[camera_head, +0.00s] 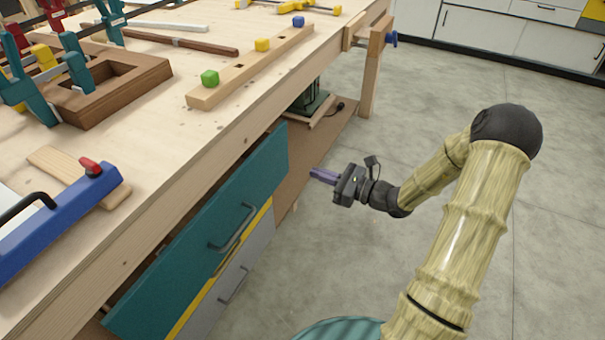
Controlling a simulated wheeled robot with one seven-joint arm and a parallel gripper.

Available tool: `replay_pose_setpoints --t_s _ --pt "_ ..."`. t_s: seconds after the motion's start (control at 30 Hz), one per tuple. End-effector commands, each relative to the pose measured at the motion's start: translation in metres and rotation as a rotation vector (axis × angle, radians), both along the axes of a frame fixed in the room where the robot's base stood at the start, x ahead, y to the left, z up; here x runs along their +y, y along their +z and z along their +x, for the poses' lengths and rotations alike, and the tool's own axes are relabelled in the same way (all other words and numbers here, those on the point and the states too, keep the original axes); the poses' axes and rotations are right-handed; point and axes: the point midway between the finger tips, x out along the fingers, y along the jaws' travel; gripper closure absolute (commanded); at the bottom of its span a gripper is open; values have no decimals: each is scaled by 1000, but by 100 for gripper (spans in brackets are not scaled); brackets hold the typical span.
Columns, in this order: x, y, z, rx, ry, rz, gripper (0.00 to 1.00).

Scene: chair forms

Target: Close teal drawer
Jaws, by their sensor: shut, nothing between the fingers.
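The teal drawer (190,262) is the top drawer under the workbench, with a dark bar handle (234,229) on its front. Its front stands out from the bench, so it is at least partly open; its inside is mostly hidden below the bench top. My gripper (314,174) is shut and empty. It is to the right of the drawer front's far end, apart from it, with its purple fingers pointing left toward the drawer.
The wooden workbench (150,205) holds clamps, a wooden frame (125,88), a strip with coloured blocks (250,68) and a blue tool (60,222). Grey floor to the right is clear.

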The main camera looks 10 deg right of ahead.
Motion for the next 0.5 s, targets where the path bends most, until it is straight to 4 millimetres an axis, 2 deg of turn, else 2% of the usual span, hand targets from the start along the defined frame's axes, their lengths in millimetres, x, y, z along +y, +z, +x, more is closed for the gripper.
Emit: replay_pose_setpoints --t_s 0.2,0.5 --pt "43 -2 24 -1 26 0 100" --pt "89 -3 55 0 33 0 100"
